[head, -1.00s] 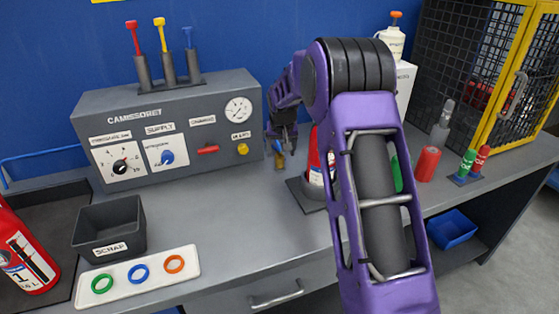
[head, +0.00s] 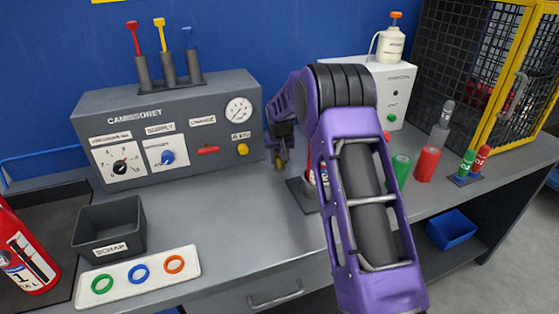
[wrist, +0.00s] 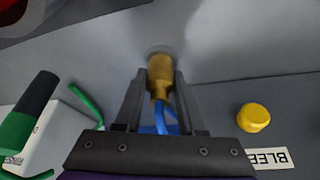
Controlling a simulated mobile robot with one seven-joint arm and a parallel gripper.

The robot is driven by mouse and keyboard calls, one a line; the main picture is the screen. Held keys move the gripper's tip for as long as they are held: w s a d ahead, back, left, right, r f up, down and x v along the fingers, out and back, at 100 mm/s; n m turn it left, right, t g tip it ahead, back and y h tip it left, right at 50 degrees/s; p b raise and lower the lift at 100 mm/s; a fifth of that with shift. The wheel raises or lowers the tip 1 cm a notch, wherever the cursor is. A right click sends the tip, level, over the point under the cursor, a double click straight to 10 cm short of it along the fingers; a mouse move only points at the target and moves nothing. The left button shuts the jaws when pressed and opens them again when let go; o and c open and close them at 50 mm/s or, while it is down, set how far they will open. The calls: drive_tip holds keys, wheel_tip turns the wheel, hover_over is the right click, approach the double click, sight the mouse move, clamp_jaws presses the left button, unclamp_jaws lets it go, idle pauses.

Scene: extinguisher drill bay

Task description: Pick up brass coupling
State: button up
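The brass coupling (wrist: 160,76) is a short gold-coloured piece in the middle of the wrist view, with a blue hose-like part (wrist: 160,118) beside it on the palm side. My gripper (wrist: 161,82) has one finger on each side of the coupling. The fingers lie very close to its sides; I cannot tell whether they press on it. In the head view my gripper (head: 281,158) is small, pointing down over the bench just right of the grey control panel, with the coupling (head: 279,164) low between its fingers. My arm covers part of the space to the right.
The grey panel (head: 170,130) stands close left of my gripper; its yellow button (wrist: 254,117) is near in the wrist view. A dark base plate (head: 303,196) is close right. Green (head: 401,168) and red (head: 427,164) cylinders stand farther right. The bench front-centre (head: 235,225) is clear.

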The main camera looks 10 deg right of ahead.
clamp_jaws()
